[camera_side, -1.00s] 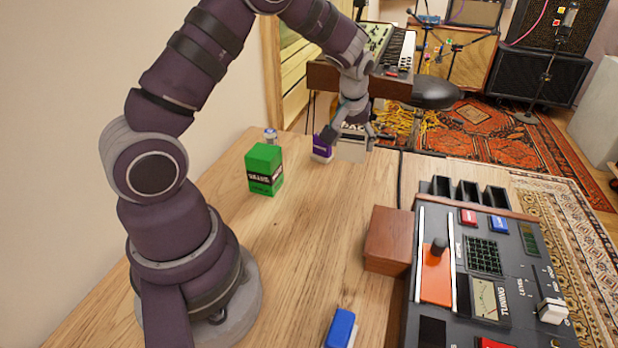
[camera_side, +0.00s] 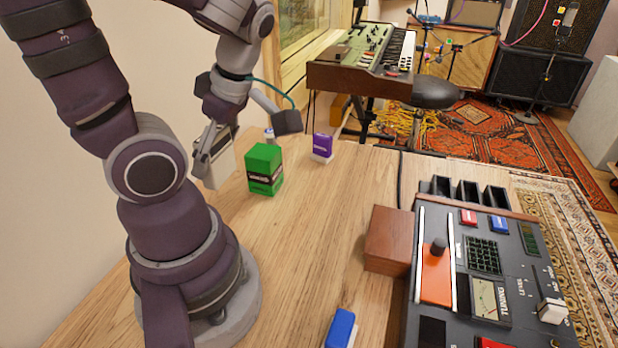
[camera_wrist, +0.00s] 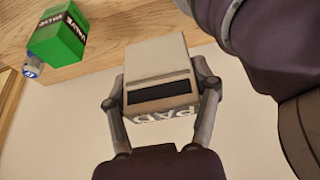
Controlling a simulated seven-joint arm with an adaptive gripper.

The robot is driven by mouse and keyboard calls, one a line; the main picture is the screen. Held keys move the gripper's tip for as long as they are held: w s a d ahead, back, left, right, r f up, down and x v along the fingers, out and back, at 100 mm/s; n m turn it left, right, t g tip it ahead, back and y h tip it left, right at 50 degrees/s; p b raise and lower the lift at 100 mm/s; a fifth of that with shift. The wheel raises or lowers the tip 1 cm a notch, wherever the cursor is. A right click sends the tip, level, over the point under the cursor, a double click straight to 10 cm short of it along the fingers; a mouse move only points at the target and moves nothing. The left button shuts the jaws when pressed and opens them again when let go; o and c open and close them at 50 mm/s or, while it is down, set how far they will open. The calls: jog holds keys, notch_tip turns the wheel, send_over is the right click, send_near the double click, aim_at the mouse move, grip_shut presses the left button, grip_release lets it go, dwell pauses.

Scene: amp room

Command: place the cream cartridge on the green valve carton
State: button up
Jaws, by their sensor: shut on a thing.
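The cream cartridge (camera_side: 218,166) is a pale box with a dark label band. In the wrist view the cartridge (camera_wrist: 157,70) sits between both fingers, with "PAD" lettering on it. My gripper (camera_side: 207,150) is shut on it, left of the green valve carton and a little above table level. The fingers also show in the wrist view (camera_wrist: 162,100). The green valve carton (camera_side: 264,168) stands upright on the wooden table. It shows at the upper left of the wrist view (camera_wrist: 58,38), apart from the cartridge. The cartridge's underside is hidden in the side view.
A purple and white cartridge (camera_side: 323,146) stands right of the carton. A small capped object (camera_side: 269,134) is behind the carton. A brown wooden block (camera_side: 389,240), a mixer console (camera_side: 480,270) and a blue item (camera_side: 341,328) are at the right and front. The middle table is clear.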

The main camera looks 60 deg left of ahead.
jog(key=w+a, duration=0.3)
jog(key=w+a+f, duration=0.1)
jog(key=w+a, duration=0.2)
jog(key=a, duration=0.1)
jog(key=w+a, duration=0.3)
jog(key=a, duration=0.1)
jog(key=shift+w+a+f, duration=0.25)
jog(key=shift+w, duration=0.1)
jog(key=shift+w+a+f, duration=0.1)
jog(key=shift+a+f, duration=0.05)
jog(key=shift+f, duration=1.6)
jog(key=shift+f, duration=0.1)
jog(key=o, duration=1.2)
jog(key=shift+c, duration=0.2)
